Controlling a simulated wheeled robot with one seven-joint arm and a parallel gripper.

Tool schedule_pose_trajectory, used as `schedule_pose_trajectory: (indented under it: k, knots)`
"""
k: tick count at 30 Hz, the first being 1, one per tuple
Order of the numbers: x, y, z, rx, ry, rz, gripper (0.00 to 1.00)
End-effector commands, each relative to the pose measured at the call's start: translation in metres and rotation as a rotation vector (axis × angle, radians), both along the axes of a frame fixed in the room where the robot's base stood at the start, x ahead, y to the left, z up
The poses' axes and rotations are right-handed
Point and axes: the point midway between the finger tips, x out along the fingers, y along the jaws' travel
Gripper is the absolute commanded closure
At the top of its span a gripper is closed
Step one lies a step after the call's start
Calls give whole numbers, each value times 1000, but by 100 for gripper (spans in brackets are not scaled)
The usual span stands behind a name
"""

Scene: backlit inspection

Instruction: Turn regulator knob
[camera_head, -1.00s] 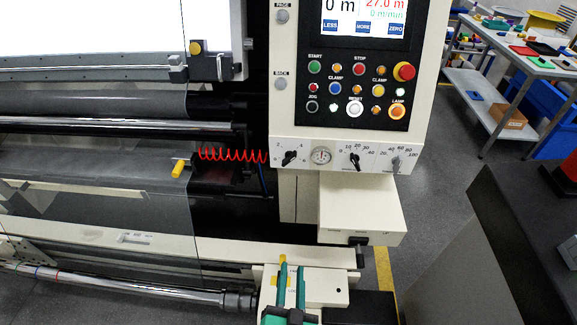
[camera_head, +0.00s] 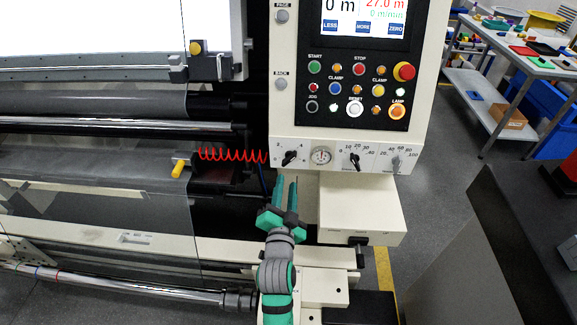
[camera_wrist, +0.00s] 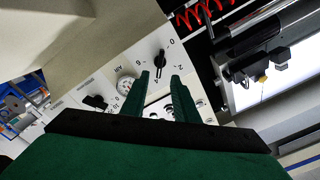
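The leftmost, a pointer knob with a small number scale (camera_head: 290,157), is beside the round pressure gauge (camera_head: 322,156). My gripper (camera_head: 286,182), with green fingers, is just below this left knob, fingers pointing up at it. In the wrist view the same knob (camera_wrist: 160,62) shows just beyond the gap between the two fingertips (camera_wrist: 159,76). The fingers are apart with nothing between them, and no contact with the knob is visible. The gauge (camera_wrist: 126,84) also shows there.
The middle knob (camera_head: 354,160) and right knob (camera_head: 397,163) are to the right. Above are the panel buttons and a red emergency button (camera_head: 404,72). A coiled red hose (camera_head: 232,154) hangs close on the left. A cream box (camera_head: 362,212) juts out at lower right.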

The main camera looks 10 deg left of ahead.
Motion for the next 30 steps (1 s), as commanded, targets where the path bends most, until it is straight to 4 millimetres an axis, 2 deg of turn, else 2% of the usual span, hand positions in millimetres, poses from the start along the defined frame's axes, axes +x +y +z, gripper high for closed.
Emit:
schedule_pose_trajectory:
  k: [9,15,21,28,29,30]
  knots:
    - [56,2,1,0,-3,0,73]
    - [80,3,1,0,-1,0,73]
    - [88,3,1,-1,-1,0,73]
    - [89,3,1,-1,-1,0,73]
    - [89,3,1,-1,-1,0,77]
    - [89,3,1,-1,-1,0,87]
